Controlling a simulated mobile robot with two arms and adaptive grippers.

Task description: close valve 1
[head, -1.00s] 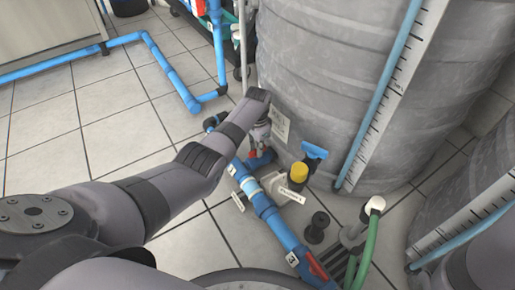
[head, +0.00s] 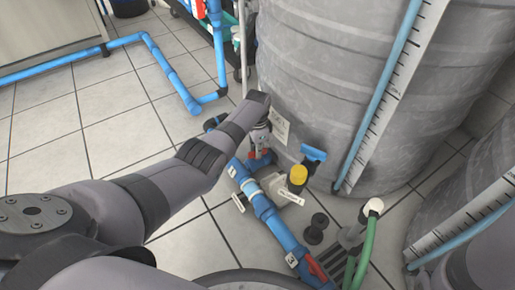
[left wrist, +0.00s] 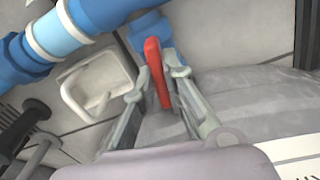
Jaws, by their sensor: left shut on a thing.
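A valve with a red handle (left wrist: 156,72) and a blue body sits on the blue pipe by the grey tank. I cannot read a number on it. My left gripper (left wrist: 159,80) has one finger on each side of the red handle and is shut on it. In the head view my left gripper (head: 261,142) points down at this valve, next to the tank wall. The arm and gripper hide most of the valve there. My right gripper is not in view.
The blue pipe (head: 265,208) runs toward the front right to another red-handled valve (head: 316,268) near a label 3. The large grey tank (head: 330,80) rises close behind the gripper.

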